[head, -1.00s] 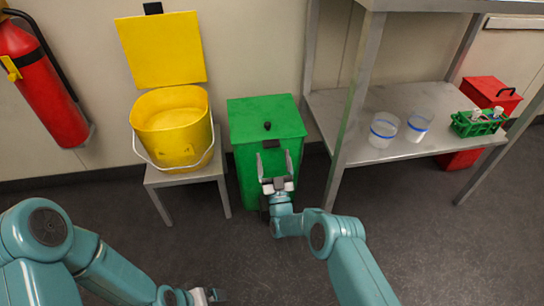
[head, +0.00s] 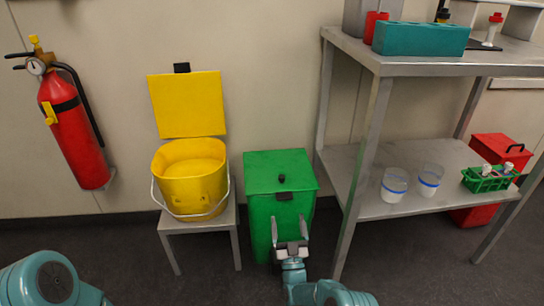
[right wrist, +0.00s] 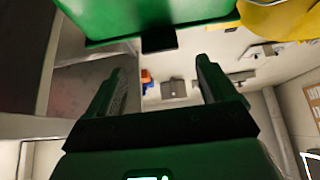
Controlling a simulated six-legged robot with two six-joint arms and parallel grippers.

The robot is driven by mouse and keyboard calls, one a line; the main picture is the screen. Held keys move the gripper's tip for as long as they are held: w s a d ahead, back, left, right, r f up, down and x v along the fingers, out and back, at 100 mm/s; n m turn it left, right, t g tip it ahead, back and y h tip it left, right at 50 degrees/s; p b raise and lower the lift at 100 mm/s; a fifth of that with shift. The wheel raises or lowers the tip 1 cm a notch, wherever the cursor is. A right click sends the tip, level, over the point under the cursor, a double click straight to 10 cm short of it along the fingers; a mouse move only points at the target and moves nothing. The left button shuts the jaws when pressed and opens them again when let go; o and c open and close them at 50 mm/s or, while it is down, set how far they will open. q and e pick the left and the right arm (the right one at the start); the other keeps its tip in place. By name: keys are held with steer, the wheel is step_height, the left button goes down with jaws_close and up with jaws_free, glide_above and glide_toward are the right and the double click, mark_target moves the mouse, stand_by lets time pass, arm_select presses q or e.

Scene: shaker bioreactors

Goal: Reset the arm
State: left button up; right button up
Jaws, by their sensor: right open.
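My right gripper (head: 289,232) is in front of the green lidded bin (head: 280,172) in the head view, with its two fingers pointing up and apart. It is open with nothing between the fingers. In the right wrist view the open fingers (right wrist: 160,88) show below the green bin (right wrist: 110,18), and a gap shows between them and the bin's dark tab. My left arm shows only as a teal link at the lower left of the head view; its gripper is out of the picture.
A yellow bucket (head: 192,192) with its lid raised stands on a small grey stand left of the green bin. A metal shelf (head: 365,208) on the right bears two clear cups and a green rack (head: 488,180). A fire extinguisher (head: 75,130) hangs at far left. A red bin (head: 495,150) stands far right.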

steer(key=d+r+m+g+p, duration=0.15)
steer(key=d+r+p, duration=0.25)
steer(key=r+p, duration=1.2)
steer(key=d+r+n+g+p, duration=0.1)
steer(key=d+r+g+p, duration=0.25)
steer(key=r+p, duration=1.25)
arm_select(q)
steer(key=s+r+p, duration=0.2)
steer(key=r, duration=1.1)
steer(key=s+d+r+g+p, duration=0.1)
steer(key=s+r+p, duration=0.1)
steer(key=r, duration=1.1)
steer(key=s+d+r+g+p, duration=0.1)
steer(key=r+p, duration=0.3)
steer(key=r, duration=0.9)
steer(key=shift+s+d+r+m+h, duration=0.15)
steer(key=shift+s+r+m+h, duration=0.15)
steer(key=shift+s, duration=0.1)
arm_select(e)
steer(key=s+a+f+g+y, duration=0.1)
steer(key=s+g, duration=0.5)
steer(key=s, duration=0.7)
steer(key=s+a+f+m+g+y, duration=0.1)
steer(key=s+g, duration=0.5)
steer(key=s, duration=0.8)
steer(key=s+a+f+m+g+y, duration=0.1)
steer(key=s+a+f+g, duration=0.2)
steer(key=s+g, duration=0.4)
steer(key=s+a, duration=0.1)
steer(key=s, duration=0.6)
